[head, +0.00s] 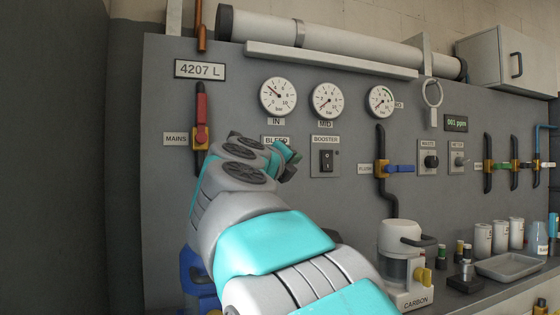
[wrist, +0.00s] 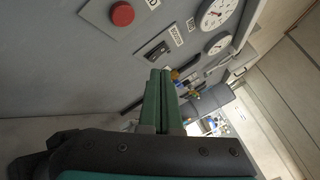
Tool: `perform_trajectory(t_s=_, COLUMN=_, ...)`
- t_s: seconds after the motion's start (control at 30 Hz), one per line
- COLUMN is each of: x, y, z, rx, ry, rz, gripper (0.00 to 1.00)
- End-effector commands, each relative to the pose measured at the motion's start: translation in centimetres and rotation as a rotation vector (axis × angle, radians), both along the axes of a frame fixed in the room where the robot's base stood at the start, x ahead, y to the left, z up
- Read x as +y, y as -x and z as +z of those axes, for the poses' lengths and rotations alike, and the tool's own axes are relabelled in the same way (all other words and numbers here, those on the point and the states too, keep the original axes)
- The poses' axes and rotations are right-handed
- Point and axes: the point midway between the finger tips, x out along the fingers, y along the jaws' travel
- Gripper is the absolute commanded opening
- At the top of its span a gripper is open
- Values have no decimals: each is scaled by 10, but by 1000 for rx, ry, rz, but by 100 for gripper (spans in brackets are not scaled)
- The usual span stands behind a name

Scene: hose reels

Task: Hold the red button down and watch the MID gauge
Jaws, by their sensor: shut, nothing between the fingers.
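The red button (wrist: 122,13) sits on a pale plate at the top of the wrist view, uncovered. In the head view my arm hides it, below the partly covered BLEED label (head: 275,140). The MID gauge (head: 327,101) is the middle of three white dials; its needle points to the low, left side of the scale. A dial that appears to be it also shows in the wrist view (wrist: 217,12). My gripper (wrist: 160,76) is shut and empty, its green fingers apart from the button and nearer the booster switch in the picture. It also shows in the head view (head: 291,159).
The black BOOSTER switch (head: 326,160) is just right of my gripper. The red-handled MAINS valve (head: 201,118) is to the left. The IN gauge (head: 278,97) and a third gauge (head: 381,101) flank MID. A carbon canister (head: 405,265) stands on the counter below.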

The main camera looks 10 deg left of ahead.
Motion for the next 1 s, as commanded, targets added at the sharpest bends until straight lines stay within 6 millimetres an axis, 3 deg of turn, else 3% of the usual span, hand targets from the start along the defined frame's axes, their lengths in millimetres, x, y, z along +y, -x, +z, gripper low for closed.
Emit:
perform_trajectory(t_s=0.37, x=6, y=-11, z=2, rx=0, ry=2, rz=-1, gripper=0)
perform_trajectory(t_s=1.0, x=44, y=-72, z=3, rx=-1, ry=0, rz=0, gripper=0)
